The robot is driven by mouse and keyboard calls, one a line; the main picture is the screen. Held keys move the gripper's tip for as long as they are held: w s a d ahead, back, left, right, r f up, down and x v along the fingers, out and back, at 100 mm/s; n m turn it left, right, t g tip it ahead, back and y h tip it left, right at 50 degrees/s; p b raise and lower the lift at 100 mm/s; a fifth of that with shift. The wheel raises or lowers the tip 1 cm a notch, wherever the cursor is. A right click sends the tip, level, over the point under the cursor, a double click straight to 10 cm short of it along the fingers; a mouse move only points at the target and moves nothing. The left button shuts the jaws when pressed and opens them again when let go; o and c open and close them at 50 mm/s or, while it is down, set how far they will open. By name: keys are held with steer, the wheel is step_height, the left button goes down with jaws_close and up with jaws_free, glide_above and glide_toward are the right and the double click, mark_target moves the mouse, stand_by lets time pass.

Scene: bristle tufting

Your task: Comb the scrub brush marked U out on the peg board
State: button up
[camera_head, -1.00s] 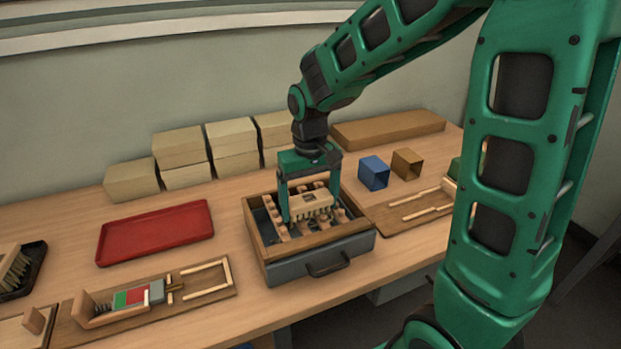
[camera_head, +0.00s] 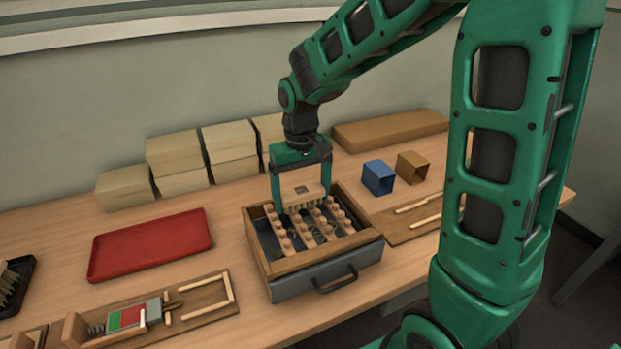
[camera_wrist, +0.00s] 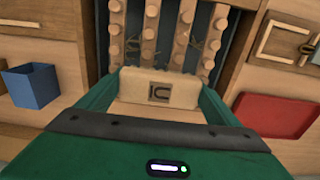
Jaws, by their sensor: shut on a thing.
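My gripper (camera_head: 302,204) is shut on a pale wooden scrub brush (camera_head: 303,192), holding it by its ends. Its bristles point down. A dark square mark on its top shows in the wrist view (camera_wrist: 158,92); I cannot read the letter surely. The peg board (camera_head: 268,243) has rows of wooden pegs inside a wood-rimmed box with a grey front. The brush is over the back part of the peg rows. I cannot tell whether its bristles touch the pegs. Thin strands lie among the pegs, also visible in the wrist view (camera_wrist: 191,44).
A red tray (camera_head: 150,246) and a wooden fixture with a red-and-green block (camera_head: 130,316) are to the left. A blue box (camera_head: 378,178) and a brown box (camera_head: 412,167) stand to the right. Stacked pale blocks (camera_head: 175,150) line the back.

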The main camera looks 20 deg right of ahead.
steer(key=shift+w, duration=0.4)
steer(key=shift+w+r, duration=0.1)
steer(key=shift+r, duration=0.3)
step_height(320, 180, up, 3)
steer(key=shift+r, duration=2.5)
